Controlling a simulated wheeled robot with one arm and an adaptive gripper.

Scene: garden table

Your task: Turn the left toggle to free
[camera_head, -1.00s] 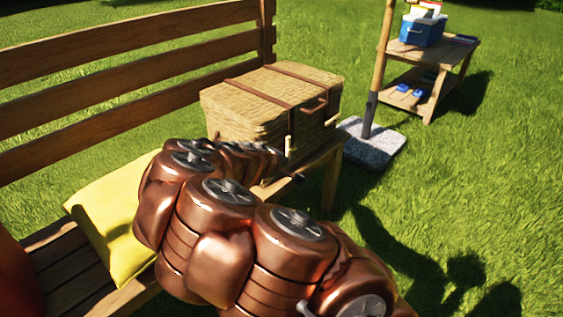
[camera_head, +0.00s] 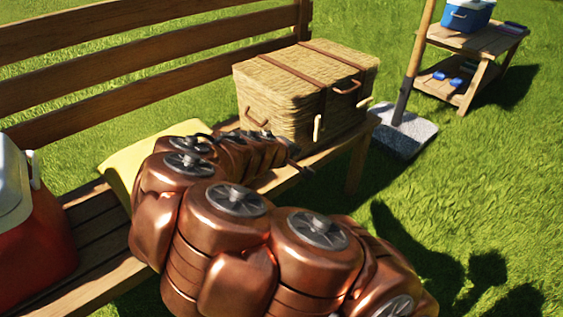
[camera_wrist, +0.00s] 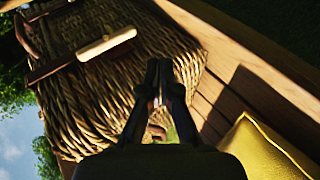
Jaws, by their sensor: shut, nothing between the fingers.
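A wicker basket (camera_head: 285,95) with brown straps stands closed on the wooden bench. Its left toggle (camera_head: 317,127) is a pale wooden peg, roughly upright on the front face. The right toggle (camera_head: 365,104) is slanted. In the wrist view one pale toggle (camera_wrist: 105,45), apparently the left one, lies across the end of a strap. My gripper (camera_head: 300,172) is low in front of the basket's left part, partly hidden by my arm. In the wrist view my gripper (camera_wrist: 158,70) is shut and empty, its fingertips over the wicker and apart from the toggle.
A yellow cushion (camera_head: 122,160) lies on the bench (camera_head: 92,235) left of the basket. A red cooler (camera_head: 35,245) stands at the far left. A pole with a stone base (camera_head: 405,135) and a wooden shelf (camera_head: 490,42) stand on the grass at right.

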